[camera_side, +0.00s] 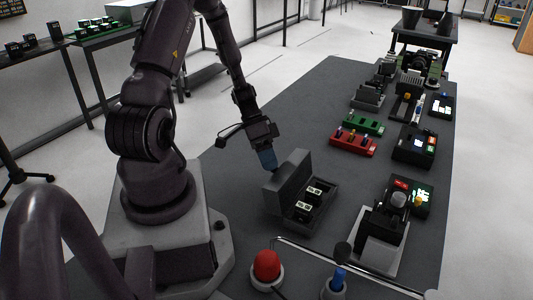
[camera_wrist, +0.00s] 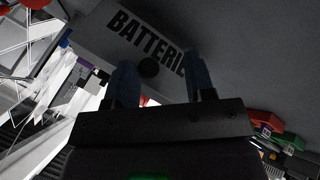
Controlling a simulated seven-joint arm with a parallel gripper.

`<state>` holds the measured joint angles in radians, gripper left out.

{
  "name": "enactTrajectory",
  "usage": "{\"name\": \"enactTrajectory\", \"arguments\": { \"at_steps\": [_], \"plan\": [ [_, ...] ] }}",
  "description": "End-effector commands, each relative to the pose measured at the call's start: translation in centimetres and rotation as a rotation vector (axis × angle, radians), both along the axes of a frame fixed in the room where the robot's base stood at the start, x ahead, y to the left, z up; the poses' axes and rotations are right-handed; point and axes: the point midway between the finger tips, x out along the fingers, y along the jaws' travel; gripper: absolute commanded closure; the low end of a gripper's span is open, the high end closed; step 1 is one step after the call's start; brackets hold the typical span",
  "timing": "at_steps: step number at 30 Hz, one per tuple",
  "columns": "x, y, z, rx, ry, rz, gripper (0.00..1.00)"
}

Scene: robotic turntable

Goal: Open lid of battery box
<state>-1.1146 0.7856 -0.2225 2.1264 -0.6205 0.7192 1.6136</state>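The battery box (camera_side: 317,207) is a dark grey case on the table in the side view. Its lid (camera_side: 288,182) stands raised, tilted up on the left side of the box. Inside the box sit pale-labelled items (camera_side: 309,197). My gripper (camera_side: 268,162) has blue fingers and is at the upper left edge of the lid; whether it touches the lid I cannot tell. In the wrist view the lid (camera_wrist: 100,38) shows the printed letters "BATTERIE" and a dark round spot.
A red block (camera_side: 354,143) and a green block (camera_side: 362,124) lie behind the box. A black device on a pale base (camera_side: 378,240) stands to the right. A red button (camera_side: 267,266) and a blue-topped knob (camera_side: 338,279) are in front.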

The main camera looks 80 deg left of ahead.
Motion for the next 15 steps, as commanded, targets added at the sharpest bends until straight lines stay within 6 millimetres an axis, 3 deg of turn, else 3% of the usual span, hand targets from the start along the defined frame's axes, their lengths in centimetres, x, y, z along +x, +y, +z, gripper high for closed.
{"name": "enactTrajectory", "arguments": {
  "at_steps": [1,4,15],
  "plan": [
    [-0.2,-1.2,-0.3,-0.02,0.011,-0.025,0.53],
    [-0.4,-0.6,0.5,-0.018,0.009,-0.026,0.53],
    [-2.0,4.8,6.9,0.0,0.001,-0.006,0.53]
  ]
}}
